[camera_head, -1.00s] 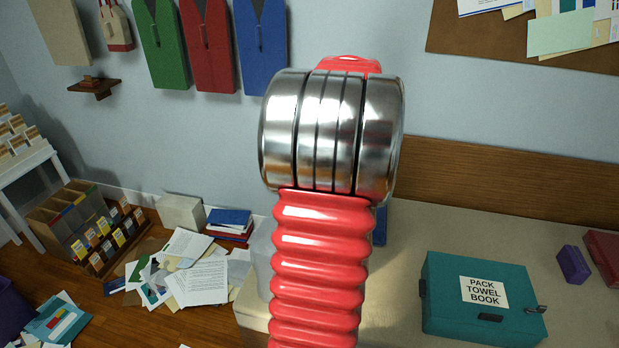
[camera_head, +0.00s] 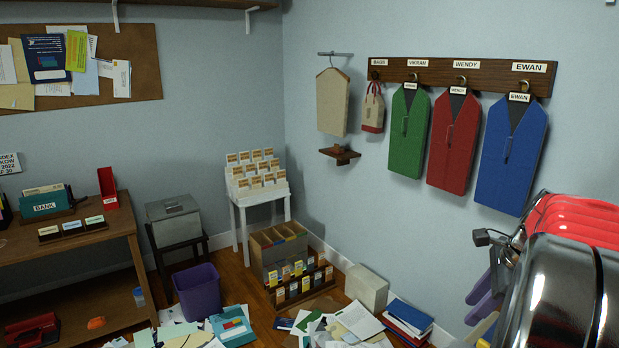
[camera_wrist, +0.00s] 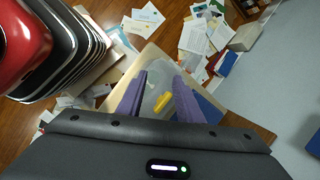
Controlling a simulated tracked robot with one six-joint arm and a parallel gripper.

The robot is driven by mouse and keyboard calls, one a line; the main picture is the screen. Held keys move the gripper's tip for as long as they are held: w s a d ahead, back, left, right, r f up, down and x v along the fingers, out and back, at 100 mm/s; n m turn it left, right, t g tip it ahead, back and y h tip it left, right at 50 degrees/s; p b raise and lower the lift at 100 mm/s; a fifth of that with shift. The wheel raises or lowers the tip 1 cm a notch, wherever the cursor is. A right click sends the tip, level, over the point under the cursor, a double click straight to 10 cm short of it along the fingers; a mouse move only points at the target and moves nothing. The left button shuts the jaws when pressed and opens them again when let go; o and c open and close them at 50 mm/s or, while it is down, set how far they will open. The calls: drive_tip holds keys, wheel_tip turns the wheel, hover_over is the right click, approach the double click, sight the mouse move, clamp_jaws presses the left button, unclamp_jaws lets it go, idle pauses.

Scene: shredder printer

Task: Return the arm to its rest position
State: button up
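My arm, with red ribbed segments and polished metal joints, stands at the right edge of the head view (camera_head: 565,290). Its red and metal parts also fill the upper left of the wrist view. My gripper (camera_wrist: 160,76) has two purple fingers, spread apart with a clear gap between them. Nothing appears to be clasped. A small yellow item (camera_wrist: 163,101) shows between the fingers, seemingly beyond them in a pale, see-through container. In the head view the purple fingers show only in part beside the metal joint.
Hanging garments (camera_head: 453,140) line the wall left of my arm. Papers (camera_head: 357,320), a white box (camera_head: 367,287) and blue and red books (camera_head: 408,318) lie on the floor. A purple bin (camera_head: 199,291) and a wooden desk (camera_head: 75,246) stand left. Some wooden floor shows between them.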

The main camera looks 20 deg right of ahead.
drive_tip(key=w+a+r+n, duration=0.1)
drive_tip(key=w+a+n, duration=0.1)
drive_tip(key=a+n, duration=0.7)
drive_tip(key=w+a+r+n, duration=0.15)
drive_tip(key=a+n, duration=0.35)
drive_tip(key=a, duration=0.9)
drive_tip(key=s+a+f+n+t, duration=0.1)
drive_tip(key=s+a+n, duration=0.1)
drive_tip(key=a+n, duration=0.4)
drive_tip(key=s+a+f+n, duration=0.1)
drive_tip(key=s+a+n, duration=0.2)
drive_tip(key=a+n, duration=0.4)
drive_tip(key=a, duration=0.2)
drive_tip(key=shift+s+a+f+t+h, duration=0.15)
drive_tip(key=shift+a+f+t+h, duration=0.15)
drive_tip(key=shift+t, duration=0.1)
